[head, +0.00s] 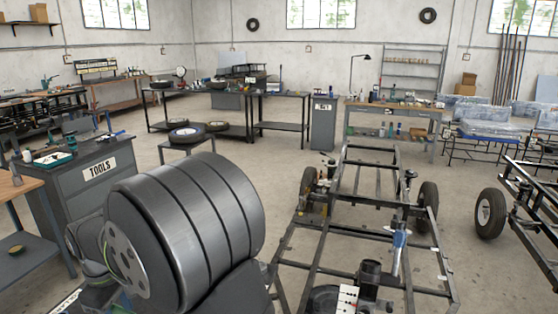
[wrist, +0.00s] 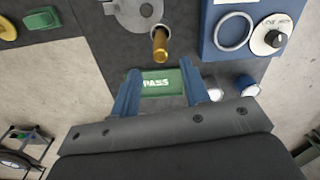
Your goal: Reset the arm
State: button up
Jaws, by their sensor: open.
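In the wrist view my gripper (wrist: 160,68) is open, with its two blue fingers apart. A green piece marked PASS (wrist: 156,83) shows between the fingers; they do not visibly grip it, and how far below them it lies I cannot tell. Just beyond the fingertips a brass-coloured pin (wrist: 160,44) stands by a grey rounded plate (wrist: 128,14) on a dark surface. In the head view a large dark ribbed cylinder, apparently part of my arm, fills the lower left. I cannot make out my gripper there.
In the wrist view a blue box (wrist: 240,32) with a ring and dial lies to the right. In the head view a wheeled black frame (head: 340,205) stands right of centre, bearing a blue upright part (head: 399,245). A TOOLS cabinet (head: 97,185) is left; open floor lies behind.

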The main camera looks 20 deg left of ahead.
notch_tip(320, 180, up, 2)
jog(key=shift+r, duration=0.1)
notch_tip(320, 180, down, 12)
jog(key=shift+f, duration=0.1)
notch_tip(320, 180, up, 11)
jog(key=shift+r, duration=0.1)
jog(key=w+d+m, duration=0.3)
jog(key=w+d, duration=0.3)
jog(key=w, duration=0.5)
jog(key=w+d+f+m, duration=0.1)
jog(key=w+d+m, duration=0.3)
jog(key=w, duration=0.7)
jog(key=w+d+f+m, duration=0.1)
jog(key=w+d+m, duration=0.2)
jog(key=w+d, duration=0.4)
jog(key=w, duration=0.4)
jog(key=shift+w+d+f+m, duration=0.15)
jog(key=shift+w+d+m, duration=0.2)
jog(key=shift+w+m, duration=0.05)
jog(key=shift+c, duration=0.4)
